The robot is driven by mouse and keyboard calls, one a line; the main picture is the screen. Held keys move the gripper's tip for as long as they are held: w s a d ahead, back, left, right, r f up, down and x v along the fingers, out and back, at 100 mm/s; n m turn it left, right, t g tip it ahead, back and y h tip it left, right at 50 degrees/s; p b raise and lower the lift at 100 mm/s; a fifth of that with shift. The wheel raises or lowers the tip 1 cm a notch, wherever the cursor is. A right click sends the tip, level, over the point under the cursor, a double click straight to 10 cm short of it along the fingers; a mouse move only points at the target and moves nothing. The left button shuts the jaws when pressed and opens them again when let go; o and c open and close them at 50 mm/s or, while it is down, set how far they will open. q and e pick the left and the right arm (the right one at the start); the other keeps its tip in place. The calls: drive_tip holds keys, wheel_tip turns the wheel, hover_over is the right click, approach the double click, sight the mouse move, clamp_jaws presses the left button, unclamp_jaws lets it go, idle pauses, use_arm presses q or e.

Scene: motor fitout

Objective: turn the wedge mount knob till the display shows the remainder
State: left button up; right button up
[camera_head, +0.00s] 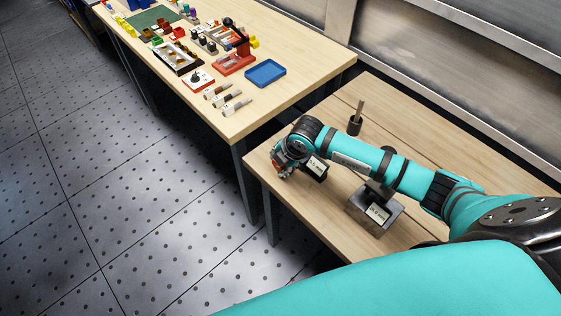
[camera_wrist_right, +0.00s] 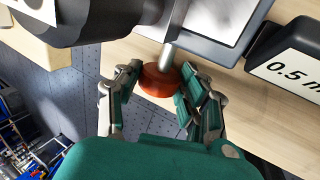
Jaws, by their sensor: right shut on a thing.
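The wedge mount knob (camera_wrist_right: 158,80) is a round orange-red knob on a short metal shaft. The shaft runs to the dark, silver-faced mount (camera_wrist_right: 222,18) in the right wrist view. My right gripper (camera_wrist_right: 163,90) is shut on the knob, with fingers on both sides of it. My left gripper is not in view.
A dark block with a white label (camera_head: 378,213) stands on the near bench (camera_head: 420,120), its text too small to read. A dark cup with a stick (camera_head: 355,123) stands behind my arm. The far table (camera_head: 285,38) holds a blue tray (camera_head: 265,73) and several small parts.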

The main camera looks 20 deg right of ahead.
drive_tip(key=o, duration=1.2)
drive_tip(key=shift+r, duration=0.1)
drive_tip(key=v, duration=1.2)
